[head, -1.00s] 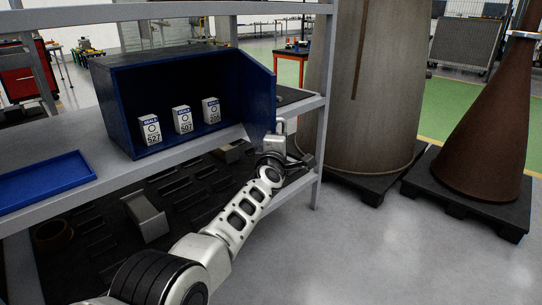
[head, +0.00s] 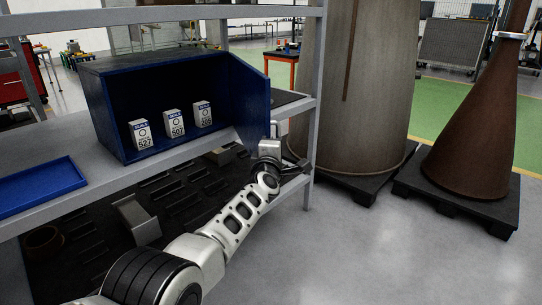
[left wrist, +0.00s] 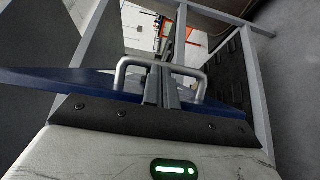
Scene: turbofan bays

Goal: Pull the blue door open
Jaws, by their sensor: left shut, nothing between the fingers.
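The blue door (head: 252,97) is the angled panel on the right side of the blue cabinet (head: 95,110). It stands open, and the cabinet's front shows its inside. In the left wrist view the door (left wrist: 62,80) is a blue strip seen nearly edge-on, with a grey U-shaped handle (left wrist: 120,72) on it. My left gripper (head: 274,130) is by the door's lower right edge. In the left wrist view its fingers (left wrist: 162,82) are shut and empty at the handle's middle; I cannot tell whether they touch the bar. My right gripper is out of view.
Three white boxes (head: 173,124) stand inside the cabinet. A blue tray (head: 38,187) lies on the shelf to the left. A grey frame post (head: 314,100) stands just right of the door. Large cones on black pallets (head: 455,205) are further right, with open floor in front.

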